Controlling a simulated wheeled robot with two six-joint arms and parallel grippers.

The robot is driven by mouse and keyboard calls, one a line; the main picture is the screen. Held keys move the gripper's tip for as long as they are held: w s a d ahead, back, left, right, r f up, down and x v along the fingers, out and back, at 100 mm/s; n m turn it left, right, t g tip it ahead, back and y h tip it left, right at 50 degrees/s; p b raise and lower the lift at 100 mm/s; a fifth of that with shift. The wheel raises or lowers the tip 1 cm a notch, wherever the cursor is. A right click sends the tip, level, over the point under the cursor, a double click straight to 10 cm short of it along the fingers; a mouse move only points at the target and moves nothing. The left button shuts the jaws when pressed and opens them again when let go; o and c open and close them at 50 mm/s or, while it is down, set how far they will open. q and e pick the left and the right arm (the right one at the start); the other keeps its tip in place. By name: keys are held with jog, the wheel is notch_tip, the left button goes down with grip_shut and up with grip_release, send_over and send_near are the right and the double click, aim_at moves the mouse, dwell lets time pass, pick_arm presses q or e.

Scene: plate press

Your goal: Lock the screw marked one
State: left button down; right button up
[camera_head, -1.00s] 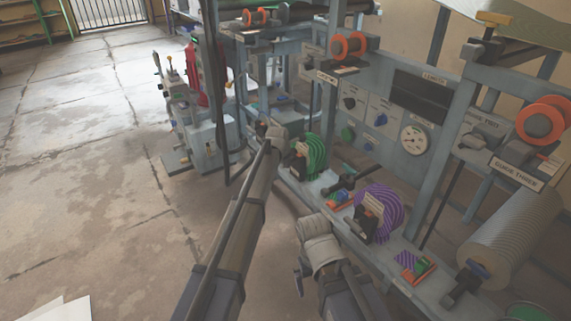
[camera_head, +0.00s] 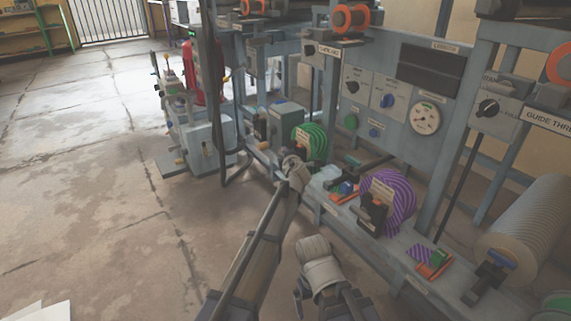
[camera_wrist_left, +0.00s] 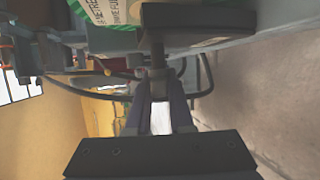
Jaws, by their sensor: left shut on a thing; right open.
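In the left wrist view, my left gripper (camera_wrist_left: 158,88) is shut on a dark screw (camera_wrist_left: 157,58) with a dark block beside it. I cannot read a number on the screw. A green roll with a white label shows just above it (camera_wrist_left: 105,12). In the head view, the green striped roll (camera_head: 312,141) sits on the machine's lower rail, and my left arm ends just in front of it. The left fingers are hidden there. My right gripper (camera_head: 301,291) is low in the head view, open, beside the rail and apart from the rolls.
A purple striped roll (camera_head: 399,205) and a large grey roll (camera_head: 518,232) stand further right on the rail (camera_head: 335,208). A panel with dials and a gauge (camera_head: 425,118) rises behind. A red extinguisher (camera_head: 207,75) stands back left. The left floor is open.

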pick_arm(q)
jog(key=shift+s+f+m+t+b, duration=0.15)
jog(key=shift+m+t+b, duration=0.15)
jog(key=shift+t+b, duration=0.8)
pick_arm(e)
jog(key=shift+f, duration=1.8)
pick_arm(q)
jog(key=shift+y, duration=0.3)
jog(key=c, duration=0.8)
grip_release()
jog(key=v, duration=0.7)
jog(key=shift+s+r, duration=0.25)
pick_arm(e)
jog(key=shift+r, duration=0.45)
